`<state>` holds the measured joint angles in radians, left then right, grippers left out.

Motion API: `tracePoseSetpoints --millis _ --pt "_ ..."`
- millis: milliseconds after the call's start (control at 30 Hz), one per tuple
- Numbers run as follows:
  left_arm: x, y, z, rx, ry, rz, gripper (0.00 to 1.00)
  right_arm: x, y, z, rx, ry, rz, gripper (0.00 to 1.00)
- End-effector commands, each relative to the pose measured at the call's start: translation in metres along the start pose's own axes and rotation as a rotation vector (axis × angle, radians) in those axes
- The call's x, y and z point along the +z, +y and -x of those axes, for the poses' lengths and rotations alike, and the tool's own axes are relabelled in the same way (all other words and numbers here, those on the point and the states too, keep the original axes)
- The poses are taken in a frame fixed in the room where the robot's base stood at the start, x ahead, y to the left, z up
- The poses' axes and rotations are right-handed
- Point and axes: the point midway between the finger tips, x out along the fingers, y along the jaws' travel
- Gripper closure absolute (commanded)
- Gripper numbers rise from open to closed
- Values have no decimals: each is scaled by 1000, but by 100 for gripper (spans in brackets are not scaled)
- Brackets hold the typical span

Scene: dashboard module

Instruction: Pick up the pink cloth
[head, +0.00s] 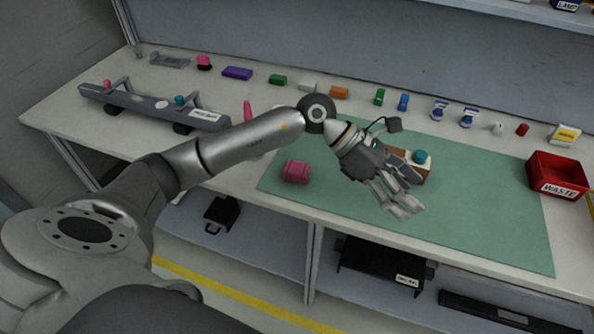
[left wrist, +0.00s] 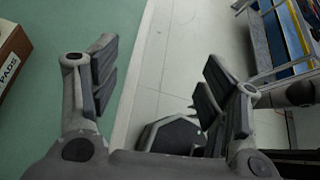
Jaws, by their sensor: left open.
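The pink cloth (head: 296,171) is a small folded or rolled bundle on the left part of the green mat (head: 470,225) in the head view. My left gripper (head: 402,207) is open and empty above the mat's front edge, to the right of the cloth and apart from it. In the left wrist view my left gripper (left wrist: 160,85) shows its two fingers spread with nothing between them. The cloth is not in the left wrist view. My right gripper is in neither view.
A brown box with a teal knob (head: 420,158) stands behind my left gripper; a brown box labelled PADS (left wrist: 10,60) shows in the wrist view. A red WASTE bin (head: 558,178) stands at the right. Several small coloured items line the table's back. The mat's front right is clear.

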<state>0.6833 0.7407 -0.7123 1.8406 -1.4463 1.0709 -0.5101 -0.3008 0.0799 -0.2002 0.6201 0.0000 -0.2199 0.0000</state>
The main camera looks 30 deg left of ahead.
Motion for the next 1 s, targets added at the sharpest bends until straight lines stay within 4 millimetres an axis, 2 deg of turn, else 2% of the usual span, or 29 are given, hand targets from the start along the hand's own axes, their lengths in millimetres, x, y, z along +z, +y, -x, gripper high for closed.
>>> tracePoseSetpoints --millis 33,100,167,200,300,400,500,600,800,1000 --pt "-20 19 18 43 136 -52 30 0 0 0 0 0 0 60" --pt "-50 41 47 91 328 -103 30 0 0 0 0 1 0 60" --pt "-72 59 77 130 485 -127 30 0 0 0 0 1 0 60" --pt "-84 68 99 154 581 -133 30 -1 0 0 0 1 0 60" --pt "-107 85 151 203 781 -124 30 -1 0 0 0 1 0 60" --pt "-120 92 190 232 915 -101 30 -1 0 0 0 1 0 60" --pt "-126 94 211 246 985 -82 30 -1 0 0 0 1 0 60" --pt "-135 96 214 246 1009 -74 30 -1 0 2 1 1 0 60" --pt "-161 104 197 244 1008 -72 30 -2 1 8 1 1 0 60" --pt "-174 108 188 246 1006 -75 30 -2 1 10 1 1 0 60"
